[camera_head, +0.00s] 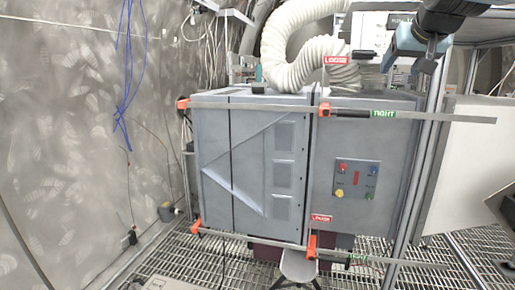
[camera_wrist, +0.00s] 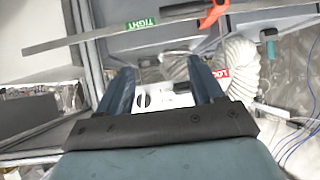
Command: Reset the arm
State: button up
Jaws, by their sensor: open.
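My gripper (camera_wrist: 163,82) shows in the wrist view as two blue-grey fingers on a dark palm. The fingers stand apart with nothing held between them. Beyond the gap lies a white surface with dark round marks. In the camera_head view, part of my arm shows at the upper right, a blue-grey and black piece in front of a metal post, above the right end of the cabinet.
A grey cabinet (camera_head: 253,150) with a button panel (camera_head: 357,180) stands centrally, crossed by an upper clamp bar (camera_head: 440,115) and a lower clamp bar (camera_head: 390,261). A white corrugated hose (camera_head: 285,45) rises behind it. Blue cables (camera_head: 124,60) hang left. Metal grating (camera_head: 200,262) covers the floor.

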jog(key=s+a+f+g, duration=0.1)
jog(key=s+a+f, duration=0.2)
jog(key=s+f, duration=0.3)
jog(key=s+a+f+n+g+y, duration=0.1)
jog(key=s+a+f, duration=0.3)
jog(key=f, duration=0.7)
jog(key=s+a+f+n+g, duration=0.1)
jog(key=s+a+f+g, duration=0.2)
jog(key=s+f, duration=0.4)
jog(key=shift+s+a+f+y, duration=0.4)
jog(key=shift+a+f, duration=0.25)
jog(key=shift+f, duration=0.3)
